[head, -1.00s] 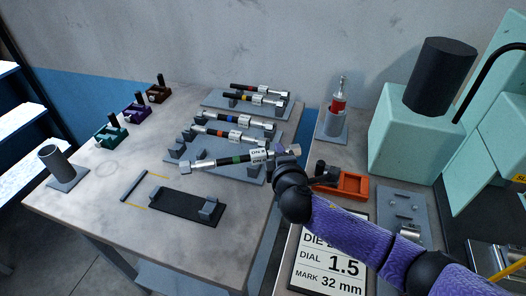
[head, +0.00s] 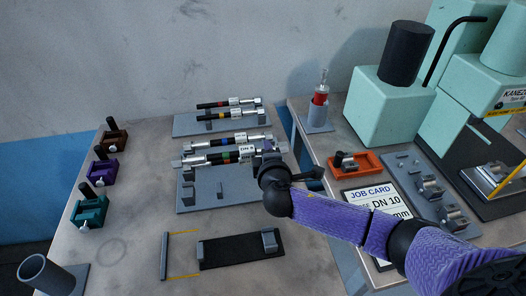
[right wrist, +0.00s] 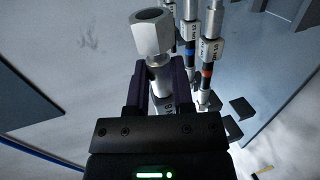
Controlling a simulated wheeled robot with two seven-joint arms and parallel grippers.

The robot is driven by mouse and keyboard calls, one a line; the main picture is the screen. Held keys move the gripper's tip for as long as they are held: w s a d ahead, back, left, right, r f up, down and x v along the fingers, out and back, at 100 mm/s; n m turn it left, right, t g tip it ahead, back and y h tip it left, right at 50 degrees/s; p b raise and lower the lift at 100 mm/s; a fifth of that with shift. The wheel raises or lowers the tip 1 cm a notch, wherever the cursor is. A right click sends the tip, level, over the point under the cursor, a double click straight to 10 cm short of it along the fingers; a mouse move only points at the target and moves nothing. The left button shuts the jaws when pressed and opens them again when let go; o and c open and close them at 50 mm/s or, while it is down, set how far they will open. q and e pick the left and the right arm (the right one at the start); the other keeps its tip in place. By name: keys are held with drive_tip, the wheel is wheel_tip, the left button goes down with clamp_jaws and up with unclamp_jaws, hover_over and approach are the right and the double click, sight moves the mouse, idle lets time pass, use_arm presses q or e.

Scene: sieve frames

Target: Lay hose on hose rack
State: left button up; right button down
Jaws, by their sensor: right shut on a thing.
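My right gripper (head: 268,155) is shut on the end of a black hose with a green band (head: 232,156) and metal end fittings. In the right wrist view its big hex nut (right wrist: 152,34) stands out past the fingers. The held hose lies level over the grey hose rack (head: 187,203), close to the hoses with blue and orange bands (head: 199,143) there. Whether it touches a cradle is unclear. Empty cradle posts stand on the front of the rack. Two more hoses (head: 230,115) lie on the back plate. My left gripper is not in view.
A black plate with grey end blocks (head: 270,241) is in front of the rack. Green (head: 90,211), purple (head: 103,172) and brown (head: 112,141) blocks line the left. A red bottle (head: 320,96), orange tray (head: 370,163) and job card (head: 352,197) are at the right.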

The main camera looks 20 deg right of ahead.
wheel_tip(320, 180, down, 8)
drive_tip(key=b, duration=0.6)
drive_tip(key=shift+r, duration=0.1)
drive_tip(key=shift+f+b, duration=0.45)
drive_tip(key=shift+b, duration=0.1)
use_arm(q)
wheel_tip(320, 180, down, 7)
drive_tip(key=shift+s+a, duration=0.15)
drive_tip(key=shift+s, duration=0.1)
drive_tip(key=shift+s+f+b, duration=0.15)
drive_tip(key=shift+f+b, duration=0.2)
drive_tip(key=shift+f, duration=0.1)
use_arm(e)
drive_tip(key=shift+f, duration=0.55)
drive_tip(key=shift+c, duration=2)
unclamp_jaws()
